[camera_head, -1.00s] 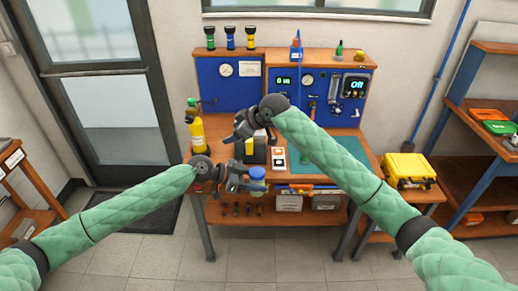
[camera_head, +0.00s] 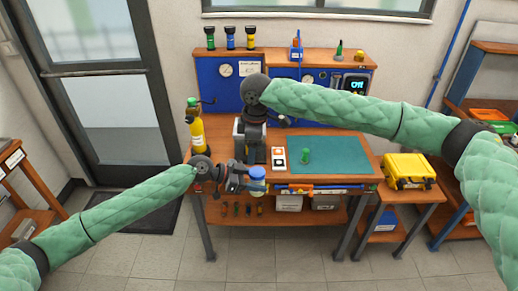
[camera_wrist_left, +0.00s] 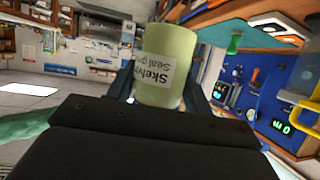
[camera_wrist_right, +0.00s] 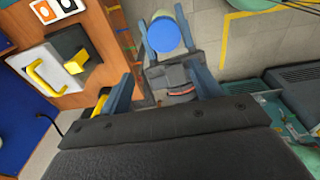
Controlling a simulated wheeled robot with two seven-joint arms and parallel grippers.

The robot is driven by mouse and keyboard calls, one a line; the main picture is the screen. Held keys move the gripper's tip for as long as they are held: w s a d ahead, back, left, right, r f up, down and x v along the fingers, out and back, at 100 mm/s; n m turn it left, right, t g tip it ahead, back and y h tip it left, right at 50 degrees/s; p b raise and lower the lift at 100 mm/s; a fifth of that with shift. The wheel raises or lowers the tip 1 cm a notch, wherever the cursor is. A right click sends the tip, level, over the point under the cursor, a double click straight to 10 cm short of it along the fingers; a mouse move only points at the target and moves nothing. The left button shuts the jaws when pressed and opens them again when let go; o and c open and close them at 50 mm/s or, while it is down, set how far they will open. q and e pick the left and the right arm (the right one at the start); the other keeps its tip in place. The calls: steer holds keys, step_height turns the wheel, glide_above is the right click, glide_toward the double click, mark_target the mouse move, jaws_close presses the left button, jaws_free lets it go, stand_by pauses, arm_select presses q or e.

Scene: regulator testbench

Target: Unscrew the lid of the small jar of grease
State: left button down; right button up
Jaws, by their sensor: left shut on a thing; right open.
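The small jar (camera_wrist_left: 165,62) is pale yellow-green with a white label. My left gripper (camera_head: 247,180) is shut around it and holds it in the air at the bench's front edge. The jar's blue lid (camera_head: 257,172) faces up in the head view, and it also shows in the right wrist view (camera_wrist_right: 164,35). The left wrist view does not show the lid. My right gripper (camera_head: 247,155) is open and points down, behind the jar in the head view. In the right wrist view its fingers (camera_wrist_right: 165,88) are spread and empty, with the lid beyond their tips.
The bench has a teal mat (camera_head: 340,168) with a small green object (camera_head: 305,156) on it. A yellow bottle (camera_head: 196,132) stands at the bench's left. A yellow case (camera_head: 408,167) sits to the right.

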mark_target(259, 169)
steer(key=shift+s+d+r+h, duration=0.15)
steer(key=shift+d+h, duration=0.1)
steer(key=shift+d, duration=0.3)
steer(key=shift+s+d+f+h, duration=0.1)
steer(key=shift+d+h, duration=0.15)
steer(key=shift+d, duration=0.25)
steer(key=shift+f, duration=3.95)
steer(key=c, duration=1)
steer(key=n, duration=0.5)
steer(key=shift+w, duration=0.25)
steer(key=n, duration=0.4)
steer(key=shift+w+r+n, duration=0.1)
steer(key=shift+w+n, duration=0.05)
steer(key=shift+n, duration=0.15)
